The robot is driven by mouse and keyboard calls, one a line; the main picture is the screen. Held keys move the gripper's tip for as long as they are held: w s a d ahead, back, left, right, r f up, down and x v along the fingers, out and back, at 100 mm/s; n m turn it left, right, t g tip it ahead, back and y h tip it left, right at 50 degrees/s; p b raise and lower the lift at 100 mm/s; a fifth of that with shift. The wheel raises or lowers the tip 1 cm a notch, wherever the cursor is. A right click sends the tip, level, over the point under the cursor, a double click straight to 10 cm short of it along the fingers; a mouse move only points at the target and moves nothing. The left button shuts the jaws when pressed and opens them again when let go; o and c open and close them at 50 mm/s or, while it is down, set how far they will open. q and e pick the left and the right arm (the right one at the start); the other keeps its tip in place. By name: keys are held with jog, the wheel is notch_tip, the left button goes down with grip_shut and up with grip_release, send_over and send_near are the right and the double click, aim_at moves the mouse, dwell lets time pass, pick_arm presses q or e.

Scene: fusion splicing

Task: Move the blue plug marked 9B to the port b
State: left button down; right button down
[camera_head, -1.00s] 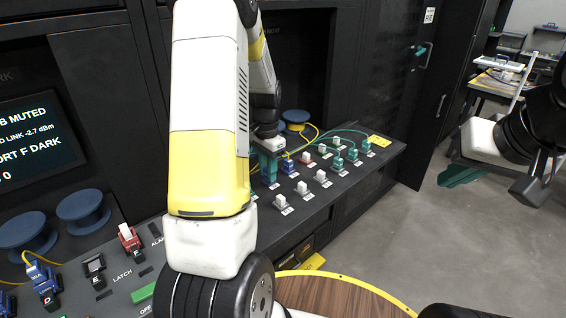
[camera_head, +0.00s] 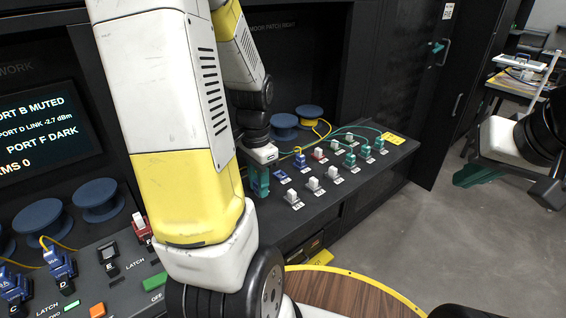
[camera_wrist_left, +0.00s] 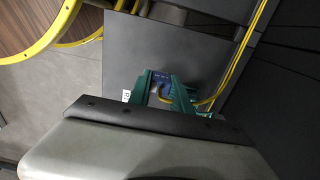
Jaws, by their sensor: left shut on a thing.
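My left gripper (camera_head: 259,180) has teal fingers and is over the left end of the sloped patch panel (camera_head: 318,207). In the left wrist view its fingers (camera_wrist_left: 163,92) are shut on a blue plug (camera_wrist_left: 161,83) with a yellow cable; its marking is too small to read. Beside the gripper in the head view is a low blue piece (camera_head: 282,177) on the panel, and past it a blue plug (camera_head: 300,161) stands upright. My right gripper (camera_head: 478,173) is at the right over the floor; its jaw gap is unclear. I see no port marked b.
A nearer panel at lower left carries blue plugs (camera_head: 60,264), a red plug (camera_head: 141,228) and a green button (camera_head: 155,281). A screen (camera_head: 42,128) reads PORT B MUTED. White-topped and teal plugs stand right of my left gripper. My left arm covers the middle.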

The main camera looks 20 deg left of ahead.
pick_arm(q)
jog(key=shift+s, duration=0.55)
jog(key=shift+r, duration=5.95)
jog(key=s+a, duration=1.2)
jog(key=s, duration=0.4)
jog(key=s+a, duration=1.2)
jog(key=s, duration=0.5)
jog(key=s+a, duration=1.3)
jog(key=s, duration=0.3)
jog(key=shift+s+r, duration=0.15)
jog(key=shift+r, duration=0.25)
jog(key=shift+f, duration=4.6)
